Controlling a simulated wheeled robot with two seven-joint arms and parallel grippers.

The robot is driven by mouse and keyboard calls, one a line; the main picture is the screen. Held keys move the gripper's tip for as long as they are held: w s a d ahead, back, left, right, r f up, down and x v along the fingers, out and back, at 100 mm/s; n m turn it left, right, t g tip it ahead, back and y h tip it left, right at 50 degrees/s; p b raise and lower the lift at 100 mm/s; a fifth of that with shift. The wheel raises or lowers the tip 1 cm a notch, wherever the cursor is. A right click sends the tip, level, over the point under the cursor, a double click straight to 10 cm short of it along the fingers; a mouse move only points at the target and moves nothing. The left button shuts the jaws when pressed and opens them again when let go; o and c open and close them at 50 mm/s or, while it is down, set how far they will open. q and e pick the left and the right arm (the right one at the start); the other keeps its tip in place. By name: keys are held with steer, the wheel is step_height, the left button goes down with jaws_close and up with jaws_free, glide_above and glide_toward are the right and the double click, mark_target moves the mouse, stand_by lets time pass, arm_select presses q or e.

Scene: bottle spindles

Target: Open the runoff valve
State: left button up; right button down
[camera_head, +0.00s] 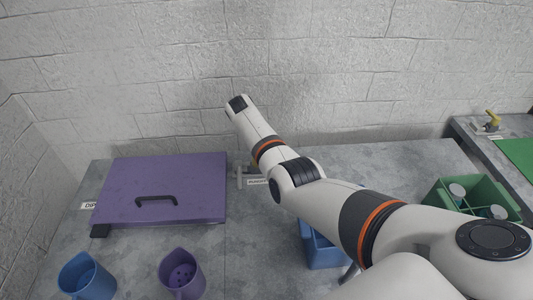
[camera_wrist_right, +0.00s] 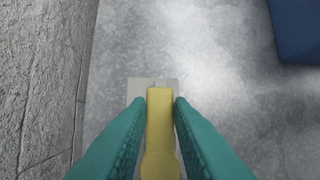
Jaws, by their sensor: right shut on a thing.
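The runoff valve's yellow handle (camera_wrist_right: 160,125) shows in the right wrist view, over a pale plate (camera_wrist_right: 138,88) on the grey counter. My right gripper (camera_wrist_right: 160,101) has its teal fingers shut on the handle, one on each side. In the head view my right arm reaches across to the back of the counter and hides most of the valve and the gripper. My left gripper is not in view.
A purple lid (camera_head: 180,185) with a black handle lies left of the valve. A blue container (camera_head: 322,252) is under my arm. A green bottle crate (camera_head: 440,196) and another yellow valve (camera_head: 492,119) are right.

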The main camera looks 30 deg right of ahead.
mark_target(253, 158)
stand_by(0.3)
steer(key=c, duration=1.3)
jaws_free()
steer(key=b+v, duration=0.1)
steer(key=v, duration=1.1)
